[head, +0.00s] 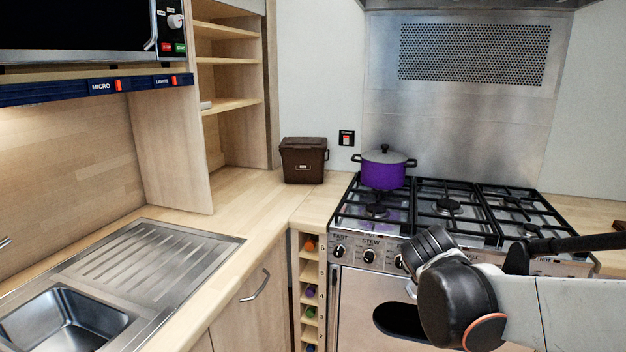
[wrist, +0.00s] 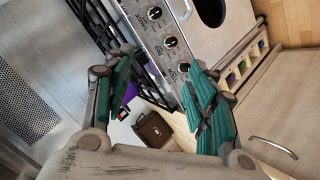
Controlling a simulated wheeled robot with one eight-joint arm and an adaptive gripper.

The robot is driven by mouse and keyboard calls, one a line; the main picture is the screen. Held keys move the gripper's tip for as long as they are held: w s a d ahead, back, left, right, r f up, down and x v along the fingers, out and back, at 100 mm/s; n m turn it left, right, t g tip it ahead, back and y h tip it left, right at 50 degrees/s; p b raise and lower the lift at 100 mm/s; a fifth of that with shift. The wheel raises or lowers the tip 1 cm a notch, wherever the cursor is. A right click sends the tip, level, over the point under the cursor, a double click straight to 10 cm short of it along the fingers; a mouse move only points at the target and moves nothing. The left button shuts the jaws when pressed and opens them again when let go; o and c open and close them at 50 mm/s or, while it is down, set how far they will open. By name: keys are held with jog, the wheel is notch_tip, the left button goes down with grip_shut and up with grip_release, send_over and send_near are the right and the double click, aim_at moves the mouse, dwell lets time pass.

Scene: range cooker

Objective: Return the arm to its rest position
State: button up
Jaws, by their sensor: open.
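My gripper (wrist: 158,62) shows in the wrist view with its two teal-padded fingers spread apart and nothing between them. My arm (head: 520,310) reaches in from the right of the head view, in front of the range cooker (head: 350,290). I cannot clearly make out the fingers in the head view. In the wrist view the cooker's knob panel (wrist: 165,30) lies beyond the fingertips, with no contact visible.
A purple lidded pot (head: 383,172) stands on the back left of the hob. A brown bin (head: 304,160) sits on the corner worktop. A sink (head: 65,320) is at lower left, below a microwave (head: 80,30). The worktop between sink and hob is clear.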

jog(key=s+a+f+m+g+y, duration=0.1)
jog(key=s+a+m+y, duration=0.1)
jog(key=s, duration=1)
jog(key=s+a+f+m+g+y, duration=0.1)
jog(key=s+a+f+m+y, duration=0.1)
jog(key=s, duration=1)
jog(key=shift+s+a+f+m+g+y, duration=0.2)
jog(key=shift+a+f+m+g+y, duration=0.15)
jog(key=shift+a+m, duration=0.3)
